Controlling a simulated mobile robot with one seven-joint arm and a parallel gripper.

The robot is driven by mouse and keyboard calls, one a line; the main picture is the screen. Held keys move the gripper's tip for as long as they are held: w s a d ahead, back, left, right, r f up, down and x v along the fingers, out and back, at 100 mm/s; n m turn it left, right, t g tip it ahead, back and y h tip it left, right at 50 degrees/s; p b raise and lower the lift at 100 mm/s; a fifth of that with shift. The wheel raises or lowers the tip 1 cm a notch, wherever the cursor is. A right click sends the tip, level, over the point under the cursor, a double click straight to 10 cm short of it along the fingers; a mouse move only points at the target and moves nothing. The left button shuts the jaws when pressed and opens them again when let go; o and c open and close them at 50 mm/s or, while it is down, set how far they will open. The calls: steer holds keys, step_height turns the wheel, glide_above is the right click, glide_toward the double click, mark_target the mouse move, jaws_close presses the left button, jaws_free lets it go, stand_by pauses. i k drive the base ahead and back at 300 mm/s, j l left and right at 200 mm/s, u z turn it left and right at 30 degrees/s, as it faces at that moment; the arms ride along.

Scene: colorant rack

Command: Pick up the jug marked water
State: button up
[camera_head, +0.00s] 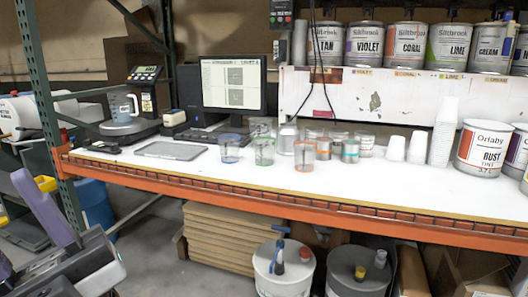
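A clear bluish jug (121,107) with a handle stands upright on a round scale (129,126) at the left end of the bench. Three clear cups or jugs stand mid-bench: one with a blue rim (229,149), one with a green rim (263,151) and one with an orange rim (304,154). More clear and grey containers stand close behind them, partly hidden. I cannot read the word water on any of them. My gripper is not recognisable in this view, and nothing is seen touching the jugs.
The white bench (390,183) has an orange front beam and is bare along its front. A flat grey tray (171,150) and a monitor (233,85) are at left. Stacked white cups (442,132) and a RUST can (481,148) are at right. Labelled cans line the shelf above.

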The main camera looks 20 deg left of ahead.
mark_target(120, 103)
steer(key=u, duration=1.4)
steer(key=i+j+z, duration=0.1)
steer(key=i+j, duration=1.15)
steer(key=i+j+z, duration=0.15)
steer(key=i+j, duration=1)
steer(key=j, duration=0.25)
steer(key=i+l+z, duration=0.05)
